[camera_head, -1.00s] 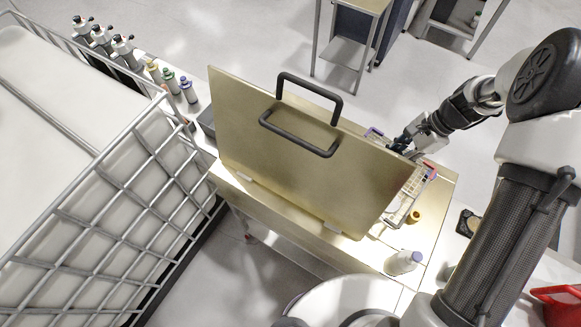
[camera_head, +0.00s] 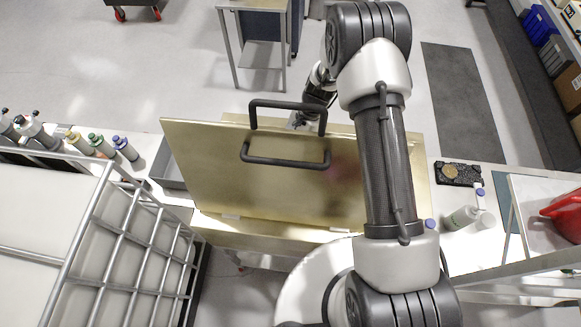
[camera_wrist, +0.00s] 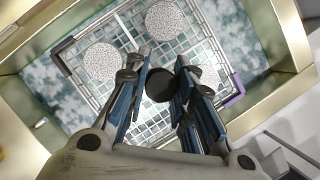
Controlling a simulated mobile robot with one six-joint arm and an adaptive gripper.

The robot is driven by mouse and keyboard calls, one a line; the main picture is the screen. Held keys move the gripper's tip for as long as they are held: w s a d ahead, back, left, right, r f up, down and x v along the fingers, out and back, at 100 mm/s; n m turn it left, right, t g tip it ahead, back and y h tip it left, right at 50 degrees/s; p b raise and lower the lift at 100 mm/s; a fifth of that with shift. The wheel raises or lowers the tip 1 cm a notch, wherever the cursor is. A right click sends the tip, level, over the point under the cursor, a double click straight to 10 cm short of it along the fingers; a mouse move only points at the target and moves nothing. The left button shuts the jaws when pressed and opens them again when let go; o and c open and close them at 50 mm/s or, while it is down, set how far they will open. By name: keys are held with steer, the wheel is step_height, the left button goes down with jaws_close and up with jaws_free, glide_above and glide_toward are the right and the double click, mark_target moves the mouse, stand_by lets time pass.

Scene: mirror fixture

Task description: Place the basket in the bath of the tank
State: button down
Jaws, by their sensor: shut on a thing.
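The basket (camera_wrist: 196,45) is a wire-mesh tray with dark and purple corners and several pale speckled discs. It shows in the wrist view below my gripper (camera_wrist: 163,62), whose blue fingers are shut around its dark round handle (camera_wrist: 160,85). The tank's brass rim (camera_wrist: 287,35) surrounds the basket. Mottled blue-grey bath (camera_wrist: 45,95) shows beside it; I cannot tell how deep the basket sits. In the head view the tank's raised brass lid (camera_head: 205,160) hides the basket and bath. My gripper (camera_head: 300,122) shows only partly behind the lid.
A black tray (camera_head: 460,173) and white bottle (camera_head: 460,218) stand on the right counter.

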step_height(320, 180, down, 11)
steer(key=shift+f+p, duration=0.1)
steer(key=shift+p, duration=0.25)
stand_by(0.3)
steer(key=shift+f+b, duration=0.25)
steer(key=shift+b, duration=0.2)
steer(key=shift+f+b, duration=0.3)
steer(key=shift+b, duration=0.1)
steer(key=c, duration=1.4)
jaws_free()
steer(key=shift+s, duration=0.1)
steer(key=shift+o, duration=0.2)
steer(key=shift+r, duration=0.15)
